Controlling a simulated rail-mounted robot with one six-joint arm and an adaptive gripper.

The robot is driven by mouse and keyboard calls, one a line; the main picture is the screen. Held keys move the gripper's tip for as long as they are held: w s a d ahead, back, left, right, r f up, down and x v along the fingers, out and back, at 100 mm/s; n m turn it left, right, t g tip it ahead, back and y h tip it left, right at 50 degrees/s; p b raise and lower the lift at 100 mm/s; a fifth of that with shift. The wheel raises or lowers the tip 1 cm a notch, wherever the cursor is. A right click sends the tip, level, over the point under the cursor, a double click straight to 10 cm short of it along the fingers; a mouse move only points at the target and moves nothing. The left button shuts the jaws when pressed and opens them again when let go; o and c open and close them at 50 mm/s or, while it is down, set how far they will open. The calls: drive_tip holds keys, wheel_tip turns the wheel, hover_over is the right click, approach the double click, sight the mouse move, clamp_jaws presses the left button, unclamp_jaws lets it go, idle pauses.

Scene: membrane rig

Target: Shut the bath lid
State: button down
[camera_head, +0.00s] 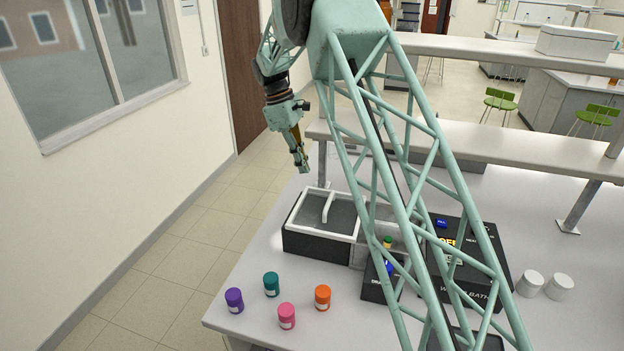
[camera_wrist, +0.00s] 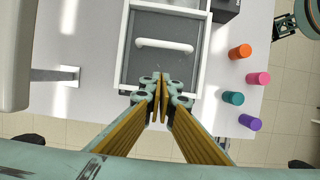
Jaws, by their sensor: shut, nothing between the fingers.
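The bath (camera_head: 318,246) is a dark box with a white rim at the left back of the bench. A grey panel inside the rim, which looks like the lid (camera_head: 312,207), carries a white bar handle (camera_head: 328,206). The handle also shows in the wrist view (camera_wrist: 165,46), beyond my fingertips. I cannot tell how far the lid covers the bath. My gripper (camera_head: 304,168) is shut and empty, pointing down above and behind the bath, apart from it. In the wrist view, my gripper (camera_wrist: 162,82) overlaps the near part of the grey panel.
Purple (camera_head: 234,300), teal (camera_head: 271,284), pink (camera_head: 287,315) and orange (camera_head: 322,297) jars stand in front of the bath. A black control unit (camera_head: 484,262) and two white-lidded jars (camera_head: 545,285) are at right. A raised shelf (camera_head: 480,142) runs behind. My lattice arm hides part of the bench.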

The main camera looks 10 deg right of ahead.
drive_tip(key=p, duration=0.1)
approach(322, 208)
drive_tip(key=shift+w+a+f, duration=0.35)
drive_tip(key=shift+a+f, duration=0.2)
drive_tip(key=shift+f, duration=0.25)
drive_tip(key=shift+s+d+f+p, duration=0.2)
drive_tip(key=shift+s+d, duration=0.1)
drive_tip(key=shift+d, duration=0.25)
drive_tip(key=shift+s+d+f+p, duration=0.2)
drive_tip(key=shift+s+d, duration=0.1)
drive_tip(key=shift+d, duration=0.25)
drive_tip(key=shift+s+d+f, duration=0.15)
drive_tip(key=shift+s+d, duration=0.2)
drive_tip(key=shift+d, duration=0.3)
